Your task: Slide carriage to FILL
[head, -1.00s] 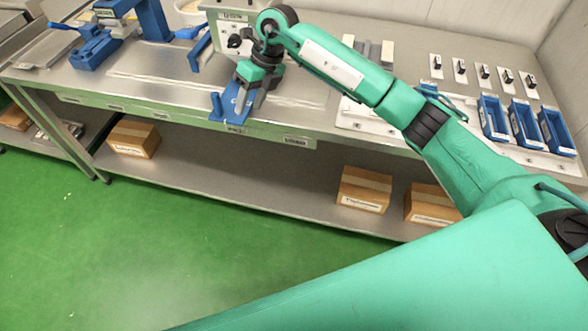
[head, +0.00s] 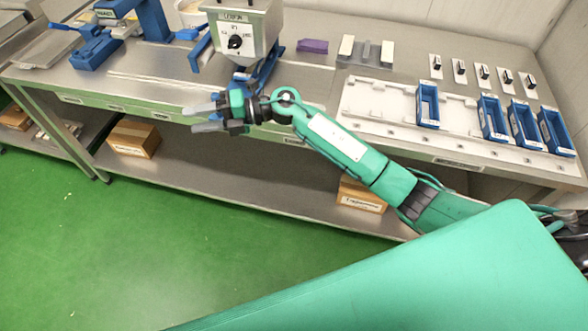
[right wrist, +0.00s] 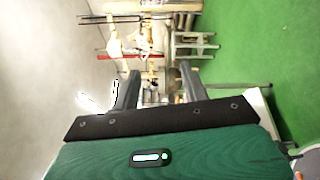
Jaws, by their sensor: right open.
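The grey kettle box (head: 243,32) with its black dial stands at the top middle of the head view. Blue parts (head: 268,68) show below and to its right, at the bench front; the carriage seems to be among them, but the arm partly covers them and I cannot read a FILL mark. My right gripper (head: 192,120) points left in front of the bench's front edge, with its grey fingers apart and nothing between them. Its spread fingers also show in the right wrist view (right wrist: 160,90). My left gripper is out of view.
A blue press (head: 97,48) stands at the left of the bench. Blue bins (head: 492,118) and a white board (head: 375,100) lie on the right. A purple block (head: 312,46) is behind. Cardboard boxes (head: 134,138) sit on the lower shelf; the green floor in front is clear.

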